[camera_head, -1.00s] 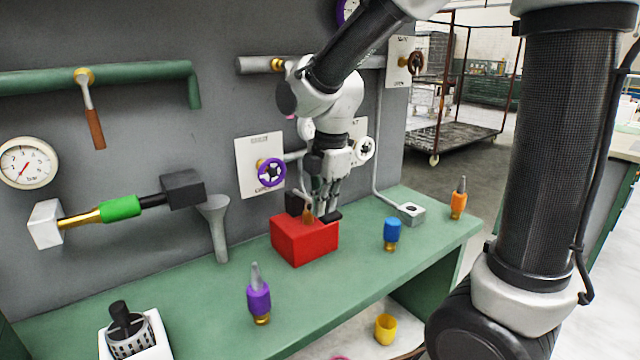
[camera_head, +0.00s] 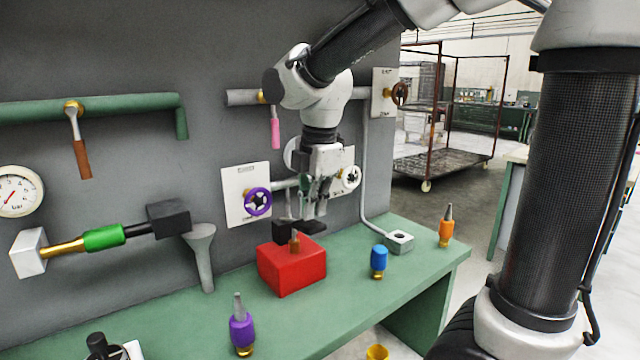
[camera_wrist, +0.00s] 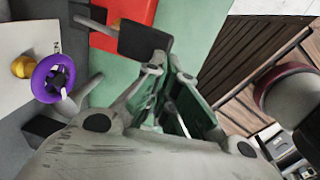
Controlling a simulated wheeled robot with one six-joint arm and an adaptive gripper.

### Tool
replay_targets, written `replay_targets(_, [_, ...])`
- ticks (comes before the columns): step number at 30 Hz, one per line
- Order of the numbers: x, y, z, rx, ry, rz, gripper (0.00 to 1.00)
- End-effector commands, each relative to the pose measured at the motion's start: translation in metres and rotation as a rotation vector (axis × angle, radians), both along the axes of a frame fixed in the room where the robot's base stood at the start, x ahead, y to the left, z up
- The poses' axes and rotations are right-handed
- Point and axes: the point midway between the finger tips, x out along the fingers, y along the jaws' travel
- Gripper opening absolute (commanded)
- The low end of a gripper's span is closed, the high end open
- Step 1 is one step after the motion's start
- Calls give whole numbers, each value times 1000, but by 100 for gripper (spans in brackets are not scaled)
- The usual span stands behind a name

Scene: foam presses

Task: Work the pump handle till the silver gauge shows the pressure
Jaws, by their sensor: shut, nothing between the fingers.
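The red pump box (camera_head: 290,272) stands on the green bench, with a brown fitting and black parts on top. A black block, which looks like the pump handle's end (camera_head: 312,228), sits above the box. My gripper (camera_head: 313,212) is shut and empty, pointing down just above and beside this black end; I cannot tell whether they touch. In the wrist view the black end (camera_wrist: 145,42) lies close to my fingertips (camera_wrist: 168,78). A pale-rimmed round gauge (camera_head: 17,190) hangs on the wall at far left, its red needle pointing down-left.
A purple bottle (camera_head: 242,328), blue bottle (camera_head: 379,262) and orange bottle (camera_head: 446,228) stand on the bench. A grey funnel (camera_head: 201,250) stands left of the pump.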

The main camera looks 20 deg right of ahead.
Motion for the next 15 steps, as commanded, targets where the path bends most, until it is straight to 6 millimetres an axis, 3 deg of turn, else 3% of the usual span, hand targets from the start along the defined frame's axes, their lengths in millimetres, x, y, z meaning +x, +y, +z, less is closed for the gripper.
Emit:
replay_targets(6, [-7,-2,40,2,-4,0,0])
replay_targets(15, [-11,-4,56,1,-2,0,0])
